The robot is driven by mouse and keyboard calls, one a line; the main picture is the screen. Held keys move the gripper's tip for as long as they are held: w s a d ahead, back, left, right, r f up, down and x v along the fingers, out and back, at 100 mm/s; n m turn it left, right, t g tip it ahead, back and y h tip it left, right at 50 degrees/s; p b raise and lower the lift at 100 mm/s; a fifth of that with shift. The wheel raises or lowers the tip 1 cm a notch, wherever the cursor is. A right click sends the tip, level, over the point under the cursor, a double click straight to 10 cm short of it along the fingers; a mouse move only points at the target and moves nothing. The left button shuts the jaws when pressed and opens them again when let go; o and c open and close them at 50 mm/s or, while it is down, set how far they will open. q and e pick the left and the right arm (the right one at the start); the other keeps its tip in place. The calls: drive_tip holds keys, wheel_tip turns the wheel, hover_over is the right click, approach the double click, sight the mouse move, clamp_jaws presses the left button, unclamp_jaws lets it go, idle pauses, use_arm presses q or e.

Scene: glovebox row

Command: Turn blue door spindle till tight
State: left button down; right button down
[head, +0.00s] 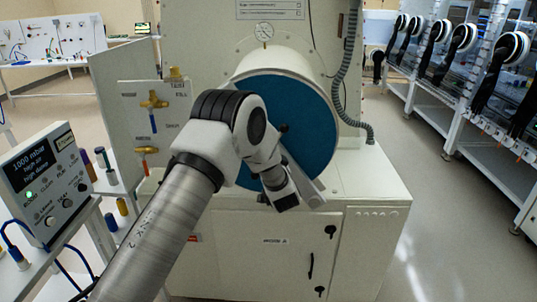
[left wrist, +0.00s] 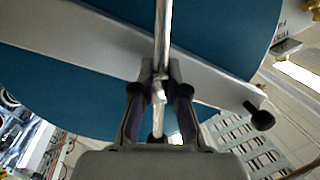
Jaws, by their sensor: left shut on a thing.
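The round blue door (head: 315,115) closes the front of the white cylindrical chamber (head: 275,62). It also fills much of the left wrist view (left wrist: 50,75). A pale crossbar (left wrist: 85,42) runs diagonally over the door, with a black knob (left wrist: 262,119) at its right end. The spindle's shiny metal handle rod (left wrist: 163,35) stands in front of the crossbar. My left gripper (left wrist: 160,92) is shut on this rod, one finger on each side. In the head view my left wrist covers the spindle and the fingertips. My right gripper is not in view.
A round gauge (head: 264,32) sits above the chamber. Brass valves (head: 153,100) are on a panel at left. A grey corrugated hose (head: 348,80) hangs at right. A control box (head: 45,180) stands near my left arm. Gloveboxes (head: 460,60) line the right; the floor (head: 430,200) before them is clear.

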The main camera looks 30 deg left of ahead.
use_arm(q)
drive_tip(key=shift+r+m, duration=0.25)
drive_tip(key=shift+m, duration=0.05)
drive_tip(key=c, duration=1.4)
unclamp_jaws()
drive_tip(key=shift+o, duration=1)
drive_tip(key=shift+w+f, duration=0.1)
drive_tip(key=shift+f, duration=0.1)
drive_tip(key=v, duration=1.2)
drive_tip(key=shift+a+f, duration=0.1)
drive_tip(key=shift+f, duration=0.05)
